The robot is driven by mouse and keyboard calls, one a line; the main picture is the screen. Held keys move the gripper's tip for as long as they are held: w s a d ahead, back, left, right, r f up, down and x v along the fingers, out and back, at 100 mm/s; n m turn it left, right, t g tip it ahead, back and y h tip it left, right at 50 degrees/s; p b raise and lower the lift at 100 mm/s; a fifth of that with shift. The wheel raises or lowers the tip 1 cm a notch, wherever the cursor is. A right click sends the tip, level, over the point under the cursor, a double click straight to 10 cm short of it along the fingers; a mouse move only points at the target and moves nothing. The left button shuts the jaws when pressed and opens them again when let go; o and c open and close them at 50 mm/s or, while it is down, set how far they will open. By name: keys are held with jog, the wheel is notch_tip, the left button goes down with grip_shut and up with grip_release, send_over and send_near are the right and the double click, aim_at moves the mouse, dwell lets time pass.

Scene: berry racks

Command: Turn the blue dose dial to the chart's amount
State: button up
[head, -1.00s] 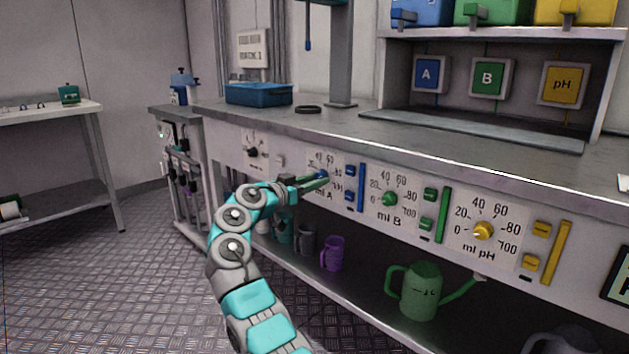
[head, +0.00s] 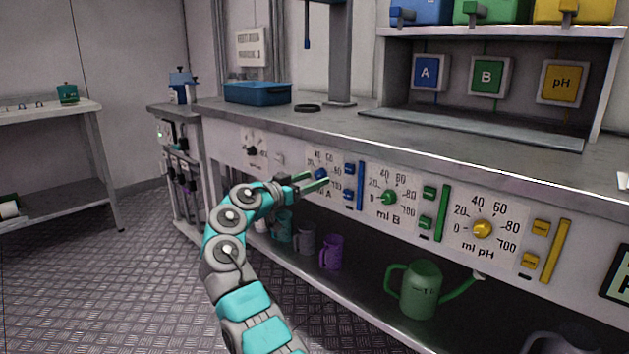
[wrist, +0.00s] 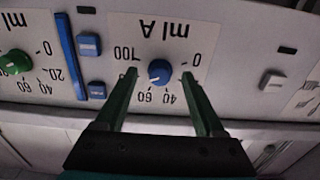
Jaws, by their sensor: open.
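The blue dose dial (head: 320,174) is on the white "ml A" panel (head: 313,158) at the counter's front. In the wrist view, where the panel is upside down, the blue dial (wrist: 159,72) sits between my two green fingers. A small pale mark shows toward its lower left, on the 60 side; the exact reading is unclear. My gripper (wrist: 159,75) is open, one finger on each side of the dial with visible gaps. The fingers cover the 20 and 80 marks. In the head view my gripper (head: 319,181) is in front of the panel, slightly below the dial.
Blue buttons (wrist: 90,45) and a blue strip (wrist: 69,55) are beside the panel. The green dial (head: 389,197) and yellow dial (head: 482,229) are to the right. Mugs and a green watering can (head: 421,290) stand on the shelf below. A wall sign (head: 251,47) is unreadable.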

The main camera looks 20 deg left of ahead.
jog(key=v, duration=0.6)
jog(key=shift+s, duration=0.3)
jog(key=shift+s+a, duration=0.1)
jog(key=shift+a, duration=0.05)
